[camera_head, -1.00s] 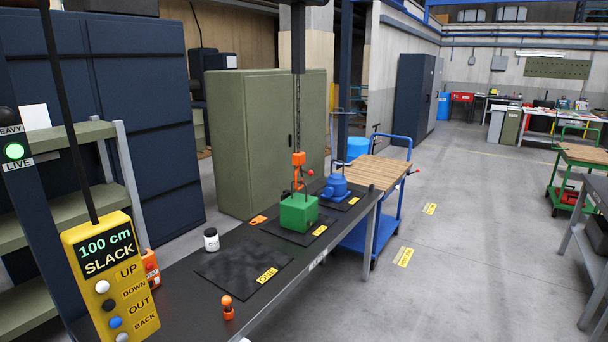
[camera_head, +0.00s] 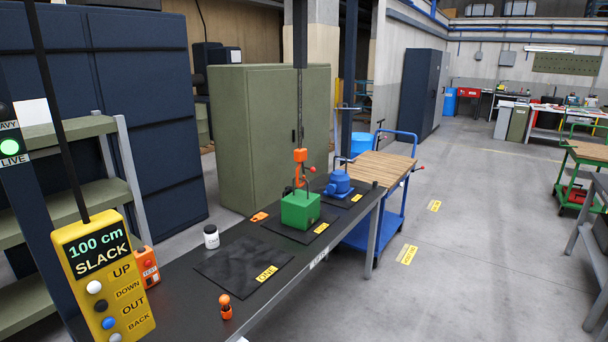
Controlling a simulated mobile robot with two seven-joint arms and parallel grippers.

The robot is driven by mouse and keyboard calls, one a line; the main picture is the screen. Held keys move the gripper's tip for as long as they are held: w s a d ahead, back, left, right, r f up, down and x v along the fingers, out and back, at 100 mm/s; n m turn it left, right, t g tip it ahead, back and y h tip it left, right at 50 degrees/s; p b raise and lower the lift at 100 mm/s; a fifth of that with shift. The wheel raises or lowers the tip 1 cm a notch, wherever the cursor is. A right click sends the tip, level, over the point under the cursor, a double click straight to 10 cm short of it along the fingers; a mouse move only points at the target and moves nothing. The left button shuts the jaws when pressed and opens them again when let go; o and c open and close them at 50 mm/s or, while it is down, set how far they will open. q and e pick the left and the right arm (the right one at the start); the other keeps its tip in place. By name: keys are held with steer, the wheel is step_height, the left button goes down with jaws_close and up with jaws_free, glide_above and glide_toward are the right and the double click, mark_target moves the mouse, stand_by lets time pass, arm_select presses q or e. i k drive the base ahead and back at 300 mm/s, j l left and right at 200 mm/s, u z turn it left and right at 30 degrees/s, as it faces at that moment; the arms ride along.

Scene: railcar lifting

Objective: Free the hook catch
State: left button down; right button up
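An orange hook (camera_head: 300,156) hangs from a dark chain (camera_head: 300,100) above the workbench. It is at or just over the handle of a green block (camera_head: 300,211). A small red knob (camera_head: 312,170) sticks out to the right beside the hook. The catch is too small to make out, and I cannot tell whether the handle sits inside the hook. A yellow pendant (camera_head: 103,275) at the left reads "100 cm SLACK" and has buttons marked UP, DOWN, OUT and BACK. Neither of my grippers is in view.
The dark bench (camera_head: 175,305) also carries a blue pump-like object (camera_head: 339,185), a white jar (camera_head: 211,237), an orange-topped peg (camera_head: 225,306) and an empty dark mat (camera_head: 235,268). A blue cart (camera_head: 384,225) stands behind the bench.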

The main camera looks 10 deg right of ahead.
mark_target(313, 169)
steer(key=i+l, duration=0.3)
steer(key=i+l+u, duration=0.15)
steer(key=i+l, duration=0.35)
steer(key=l, duration=0.2)
steer(key=i+l+u, duration=0.15)
steer(key=i+l, duration=0.35)
steer(key=l, duration=0.25)
steer(key=i+l+u, duration=0.1)
steer(key=i+l, duration=0.15)
steer(key=l, duration=0.15)
steer(key=i+l+u, duration=0.1)
steer(key=i+l, duration=0.15)
steer(key=l, duration=0.15)
